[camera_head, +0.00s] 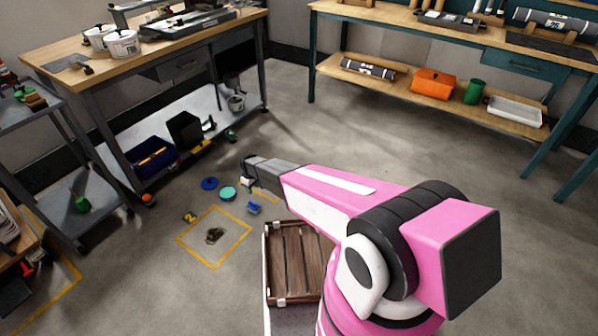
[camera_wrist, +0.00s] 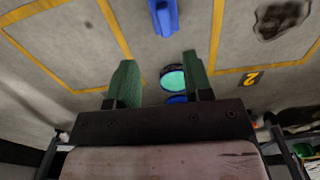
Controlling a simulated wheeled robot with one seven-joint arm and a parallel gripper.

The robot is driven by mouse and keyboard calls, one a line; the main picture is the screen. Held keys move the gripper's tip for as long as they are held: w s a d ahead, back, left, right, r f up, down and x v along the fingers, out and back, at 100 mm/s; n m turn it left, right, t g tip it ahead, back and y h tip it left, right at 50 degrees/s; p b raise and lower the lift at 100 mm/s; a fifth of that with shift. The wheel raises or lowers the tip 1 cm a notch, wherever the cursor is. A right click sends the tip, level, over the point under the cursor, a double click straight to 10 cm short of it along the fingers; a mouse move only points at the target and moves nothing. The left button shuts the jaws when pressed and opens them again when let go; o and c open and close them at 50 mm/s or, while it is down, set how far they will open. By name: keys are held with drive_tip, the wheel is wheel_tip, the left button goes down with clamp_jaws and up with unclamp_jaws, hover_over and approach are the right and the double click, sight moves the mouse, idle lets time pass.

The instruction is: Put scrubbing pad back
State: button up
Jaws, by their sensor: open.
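I cannot tell for certain which thing is the scrubbing pad. A round teal disc (camera_head: 228,193) with a dark rim lies on the floor, and a flat blue disc (camera_head: 209,183) lies beside it. In the wrist view the teal disc (camera_wrist: 173,80) shows between my fingers, and the blue disc (camera_wrist: 177,99) is partly hidden below it. A small blue object (camera_head: 253,208) lies nearby; it also shows in the wrist view (camera_wrist: 163,17). My gripper (camera_wrist: 162,75) is open and empty, with its green fingers apart above the floor. It also shows in the head view (camera_head: 247,171).
A yellow floor square (camera_head: 183,240) surrounds a dark stain (camera_head: 214,235), with a number 2 marker (camera_head: 190,217) at its corner. A wooden-slatted platform (camera_head: 293,262) stands below my arm. A left workbench (camera_head: 59,47) and a right workbench (camera_head: 404,17) border open floor.

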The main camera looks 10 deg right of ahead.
drive_tip(key=s+d+r+m, duration=0.3)
drive_tip(key=s+d+r, duration=0.5)
drive_tip(key=d+r, duration=0.2)
drive_tip(key=s+d+r+m, duration=0.3)
drive_tip(key=s+d+r, duration=0.5)
drive_tip(key=d+r, duration=0.3)
drive_tip(key=s+d+r+m, duration=0.3)
drive_tip(key=s+d+r, duration=0.5)
drive_tip(key=r, duration=0.8)
drive_tip(key=d, duration=0.3)
drive_tip(key=shift+s+m, duration=0.3)
drive_tip(key=shift+m, duration=0.1)
